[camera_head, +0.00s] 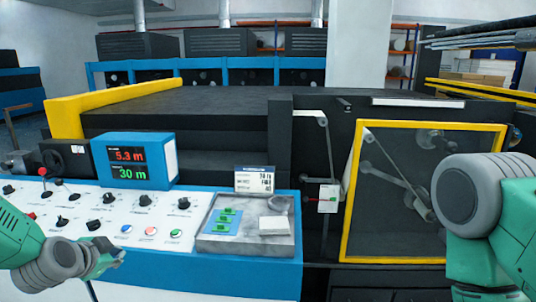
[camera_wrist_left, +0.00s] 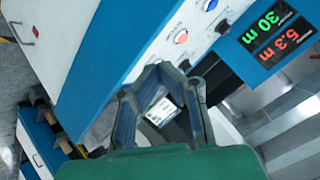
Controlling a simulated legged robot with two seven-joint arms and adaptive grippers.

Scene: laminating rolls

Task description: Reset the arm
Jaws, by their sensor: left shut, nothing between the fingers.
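My left gripper (camera_head: 118,258) is at the lower left in the head view, in front of the white control panel's (camera_head: 100,232) front edge. In the left wrist view my left gripper (camera_wrist_left: 166,68) shows its two dark fingers bent in and meeting at the tips, with nothing held. A small white label shows through the gap between the fingers. My right arm (camera_head: 470,215) comes in at the right edge of the head view, in front of the machine; its gripper is out of view.
The panel carries several knobs, coloured buttons (camera_head: 151,231) and a blue display box (camera_head: 135,160) reading 5.3 m and 30 m. A grey tray (camera_head: 205,243) with green pieces sits at its right. A yellow-framed window (camera_head: 352,195) covers rollers behind my right arm.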

